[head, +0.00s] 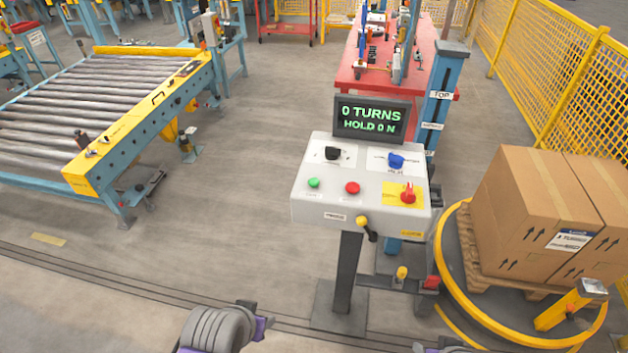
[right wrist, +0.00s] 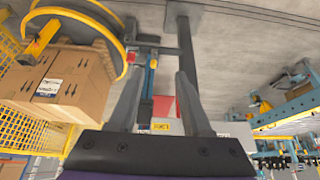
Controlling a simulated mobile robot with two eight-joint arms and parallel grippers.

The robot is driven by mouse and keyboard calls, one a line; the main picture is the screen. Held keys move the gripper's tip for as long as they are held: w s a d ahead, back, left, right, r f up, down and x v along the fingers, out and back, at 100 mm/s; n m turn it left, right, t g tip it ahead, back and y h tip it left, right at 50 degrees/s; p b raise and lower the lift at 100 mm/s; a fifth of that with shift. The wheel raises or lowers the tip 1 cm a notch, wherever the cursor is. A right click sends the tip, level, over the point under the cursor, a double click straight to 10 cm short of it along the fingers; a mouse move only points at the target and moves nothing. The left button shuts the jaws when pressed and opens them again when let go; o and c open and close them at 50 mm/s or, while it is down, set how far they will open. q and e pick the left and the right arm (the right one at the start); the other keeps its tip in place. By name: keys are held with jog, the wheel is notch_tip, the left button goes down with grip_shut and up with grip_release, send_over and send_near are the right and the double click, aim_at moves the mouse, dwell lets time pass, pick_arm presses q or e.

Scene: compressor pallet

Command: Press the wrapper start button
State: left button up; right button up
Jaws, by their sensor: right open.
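A white control box (head: 320,208) stands on a dark post in the middle of the head view. On its sloped top are a green button (head: 314,183), a red button (head: 352,188), a black knob (head: 332,153), a blue knob (head: 396,161) and a red switch (head: 408,194) on a yellow plate. The small labels are too blurred to read. A screen (head: 371,119) above reads "0 TURNS" and "HOLD 0 N". My right gripper (right wrist: 158,73) is open and empty in the upside-down right wrist view, apart from the buttons. My left gripper is out of view.
Boxes (head: 535,215) stand on a pallet within a yellow ring (head: 447,276) at right, close to the control box. A yellow mesh fence (head: 550,70) runs behind. A roller conveyor (head: 90,110) is at left. The floor (head: 230,200) between is clear.

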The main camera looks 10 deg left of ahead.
grip_shut()
dwell(1.6)
